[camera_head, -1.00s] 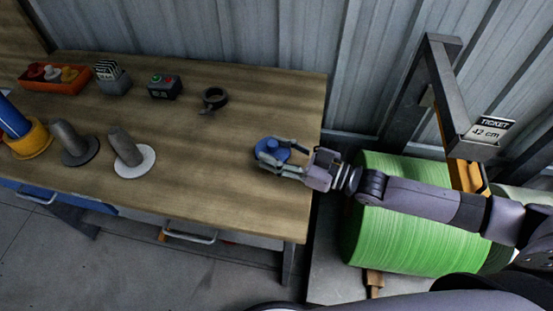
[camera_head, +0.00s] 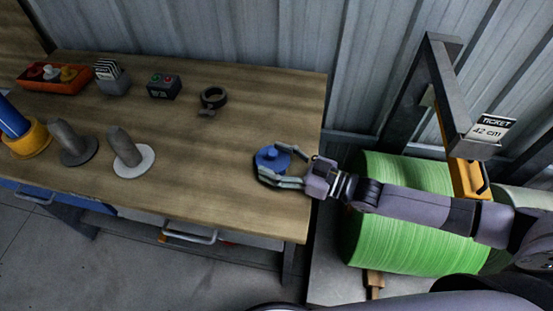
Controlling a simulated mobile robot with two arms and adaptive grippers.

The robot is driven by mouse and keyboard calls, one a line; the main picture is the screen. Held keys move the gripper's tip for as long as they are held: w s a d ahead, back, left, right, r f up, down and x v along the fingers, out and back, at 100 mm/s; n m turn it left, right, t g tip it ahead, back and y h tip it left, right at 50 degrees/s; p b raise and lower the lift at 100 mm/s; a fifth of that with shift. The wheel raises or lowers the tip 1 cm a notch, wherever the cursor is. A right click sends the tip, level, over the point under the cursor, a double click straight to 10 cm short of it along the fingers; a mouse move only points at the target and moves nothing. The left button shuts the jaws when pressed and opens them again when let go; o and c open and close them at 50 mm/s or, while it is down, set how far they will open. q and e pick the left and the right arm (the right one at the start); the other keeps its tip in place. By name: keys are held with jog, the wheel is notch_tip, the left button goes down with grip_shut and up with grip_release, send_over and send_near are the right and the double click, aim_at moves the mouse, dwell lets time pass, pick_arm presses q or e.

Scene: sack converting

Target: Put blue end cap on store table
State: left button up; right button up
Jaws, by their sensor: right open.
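The blue end cap (camera_head: 270,157) is a round disc with a raised knob, on the right part of the wooden store table (camera_head: 215,150). My right gripper (camera_head: 268,166) is open, with its fingers on either side of the cap. The cap looks to rest on the table top; whether the fingers touch it I cannot tell. My left gripper is not in view.
A grey peg on a white disc (camera_head: 133,163), another grey peg (camera_head: 75,150) and a yellow cap with a blue rod (camera_head: 26,140) stand at left. An orange tray (camera_head: 52,86), button box (camera_head: 164,87) and black ring (camera_head: 213,98) are behind. A green roll (camera_head: 405,235) is at right.

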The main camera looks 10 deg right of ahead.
jog(key=shift+r, duration=0.1)
jog(key=shift+s+d, duration=0.1)
jog(key=shift+d, duration=0.1)
jog(key=b+v, duration=0.1)
jog(key=v, duration=1)
jog(key=shift+s+d, duration=0.2)
